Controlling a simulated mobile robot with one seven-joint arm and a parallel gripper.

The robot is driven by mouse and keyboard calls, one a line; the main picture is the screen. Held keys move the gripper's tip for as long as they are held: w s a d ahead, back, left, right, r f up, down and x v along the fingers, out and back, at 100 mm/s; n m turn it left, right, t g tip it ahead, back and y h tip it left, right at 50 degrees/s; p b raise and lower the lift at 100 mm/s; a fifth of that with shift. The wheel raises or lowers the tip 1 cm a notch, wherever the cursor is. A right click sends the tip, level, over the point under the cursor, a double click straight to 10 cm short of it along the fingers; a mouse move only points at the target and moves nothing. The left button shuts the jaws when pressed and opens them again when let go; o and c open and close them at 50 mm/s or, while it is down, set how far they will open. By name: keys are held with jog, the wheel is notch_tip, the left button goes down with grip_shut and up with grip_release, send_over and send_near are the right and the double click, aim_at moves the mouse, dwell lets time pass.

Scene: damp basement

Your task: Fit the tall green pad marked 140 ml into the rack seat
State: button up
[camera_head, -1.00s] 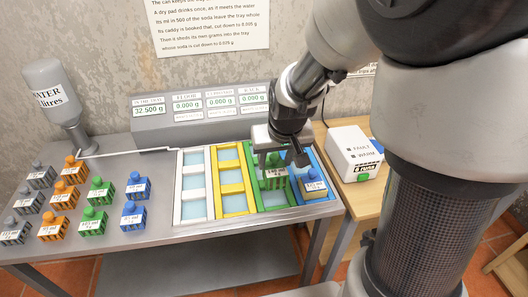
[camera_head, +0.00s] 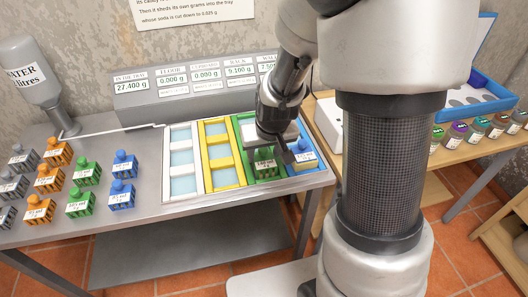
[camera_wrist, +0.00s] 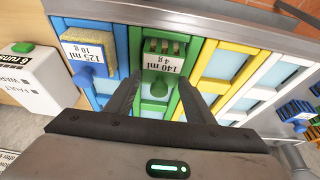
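The green pad marked 140 ml (camera_head: 264,168) sits low in the front of the green-framed rack column (camera_wrist: 198,66), beside the blue column. The wrist view shows its label, 140 ml 4 g, and its round green knob (camera_wrist: 157,89). My gripper (camera_head: 273,146) is right above the pad. In the wrist view its two fingers (camera_wrist: 158,96) stand apart on either side of the knob, with gaps showing. Whether the pad is fully down is hard to tell. The RACK display (camera_head: 239,71) reads 9.100 g.
A blue pad marked 125 ml (camera_wrist: 90,52) sits in the neighbouring blue column. The yellow (camera_head: 223,182) and white (camera_head: 183,190) columns look empty. Several grey, orange, green and blue pads stand at the left, below the water bottle (camera_head: 28,78). A white box (camera_wrist: 32,82) stands beside the tray.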

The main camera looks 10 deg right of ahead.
jog(key=o, duration=0.3)
jog(key=shift+r+p, duration=0.3)
jog(key=shift+r, duration=0.3)
jog(key=s+r+t+p, duration=0.1)
jog(key=s+r+p, duration=0.1)
jog(key=s+r, duration=1.6)
notch_tip(320, 180, up, 4)
jog(key=shift+s+r, duration=0.2)
jog(key=shift+s, duration=0.2)
